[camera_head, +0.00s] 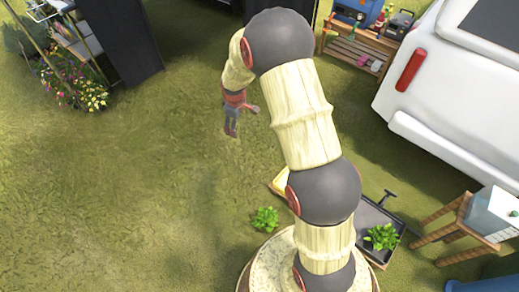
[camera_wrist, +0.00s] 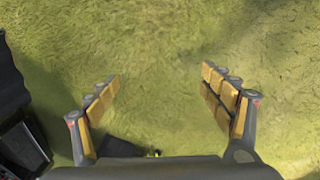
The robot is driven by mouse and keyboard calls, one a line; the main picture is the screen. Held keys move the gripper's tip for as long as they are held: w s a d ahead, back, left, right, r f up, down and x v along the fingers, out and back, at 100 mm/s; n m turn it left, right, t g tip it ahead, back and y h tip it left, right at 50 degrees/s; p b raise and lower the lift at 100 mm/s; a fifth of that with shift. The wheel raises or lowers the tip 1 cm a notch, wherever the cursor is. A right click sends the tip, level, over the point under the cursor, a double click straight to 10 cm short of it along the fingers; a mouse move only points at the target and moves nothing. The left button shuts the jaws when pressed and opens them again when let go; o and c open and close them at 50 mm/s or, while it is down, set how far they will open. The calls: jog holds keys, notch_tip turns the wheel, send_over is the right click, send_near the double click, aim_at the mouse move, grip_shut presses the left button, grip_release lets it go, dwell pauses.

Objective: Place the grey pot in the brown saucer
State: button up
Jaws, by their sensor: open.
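I cannot make out the grey pot or the brown saucer in either view. A leafy green plant (camera_head: 265,220) shows just left of my arm; what it stands in is hidden or too small to tell. Another leafy plant (camera_head: 382,237) sits in a dark tray-like cart (camera_head: 368,215) right of my arm. My gripper (camera_wrist: 160,78) is open and empty, its fingers wide apart over bare grass. In the head view my gripper (camera_head: 232,128) hangs beyond the plants, apart from them.
A white vehicle (camera_head: 440,105) fills the upper right. Flowers (camera_head: 75,85) and a dark panel (camera_head: 130,40) are at upper left. Grass at left is clear. A dark box (camera_wrist: 20,145) edges the wrist view.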

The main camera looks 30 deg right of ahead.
jog(key=s+a+r+m+t, duration=0.1)
jog(key=s+a+r, duration=0.1)
jog(key=s+r, duration=0.45)
jog(key=s+a+r+m, duration=0.2)
jog(key=s+r, duration=0.1)
jog(key=r, duration=0.6)
jog(key=s+a+r+m+t, duration=0.15)
jog(key=s+r, duration=0.25)
jog(key=r, duration=0.4)
jog(key=s+a+r+m, duration=0.1)
jog(key=s+r, duration=0.3)
jog(key=s, duration=0.7)
jog(key=s+a+r+m+y, duration=0.1)
jog(key=s+a+r+m, duration=0.1)
jog(key=s, duration=0.9)
jog(key=shift+a+r, duration=0.8)
jog(key=shift+r, duration=0.05)
jog(key=shift+t, duration=0.25)
jog(key=shift+r, duration=0.3)
